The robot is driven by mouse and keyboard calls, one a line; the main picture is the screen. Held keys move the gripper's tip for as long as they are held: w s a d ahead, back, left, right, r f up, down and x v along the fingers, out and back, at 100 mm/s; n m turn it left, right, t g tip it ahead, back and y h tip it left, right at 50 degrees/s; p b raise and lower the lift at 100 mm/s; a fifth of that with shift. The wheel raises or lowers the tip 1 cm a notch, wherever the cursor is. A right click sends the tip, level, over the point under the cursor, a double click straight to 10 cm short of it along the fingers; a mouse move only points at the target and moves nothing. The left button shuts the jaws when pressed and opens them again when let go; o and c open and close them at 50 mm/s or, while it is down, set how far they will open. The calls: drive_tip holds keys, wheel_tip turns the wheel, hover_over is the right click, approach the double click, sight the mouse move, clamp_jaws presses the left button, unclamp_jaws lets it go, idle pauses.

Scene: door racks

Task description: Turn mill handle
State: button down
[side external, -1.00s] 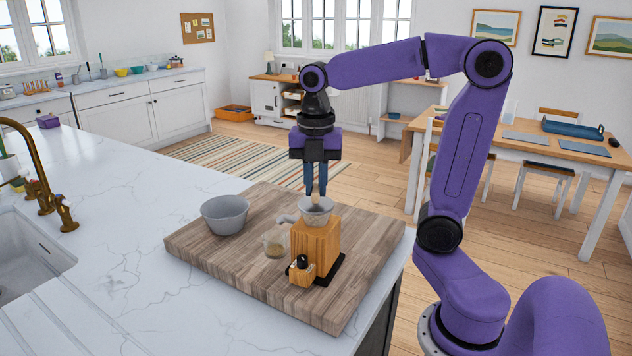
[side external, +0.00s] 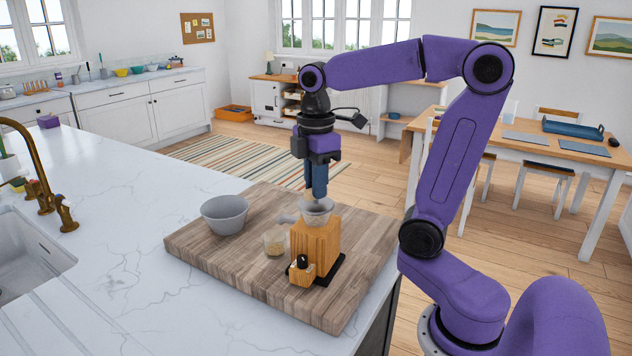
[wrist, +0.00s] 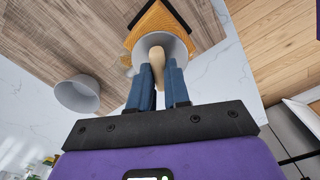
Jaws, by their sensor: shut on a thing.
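The mill (side external: 318,245) is a wooden block with a grey hopper (side external: 317,216) on top and a small wooden drawer with a black knob (side external: 302,262) at its front. It stands on the wooden board. My gripper (side external: 317,190) points down just above the hopper. In the wrist view my gripper's blue fingers (wrist: 163,88) are closed around the pale wooden handle knob (wrist: 157,68) over the hopper. The crank arm below the knob is mostly hidden. A small clear glass (side external: 276,242) with pale contents stands left of the mill.
A grey bowl (side external: 225,213) sits on the board (side external: 215,250), left of the mill. The white marble counter (side external: 150,230) around the board is largely clear. A sink with a brass tap (side external: 40,180) is at the left.

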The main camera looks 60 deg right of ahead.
drive_tip(key=m, duration=0.4)
drive_tip(key=shift+r+m, duration=0.1)
drive_tip(key=shift+m, duration=0.2)
drive_tip(key=m, duration=0.3)
drive_tip(key=shift+m, duration=0.4)
drive_tip(key=m, duration=0.4)
drive_tip(key=shift+m, duration=2.2)
drive_tip(key=c, duration=1.1)
unclamp_jaws()
wheel_tip(320, 180, up, 17)
drive_tip(key=shift+r, duration=0.15)
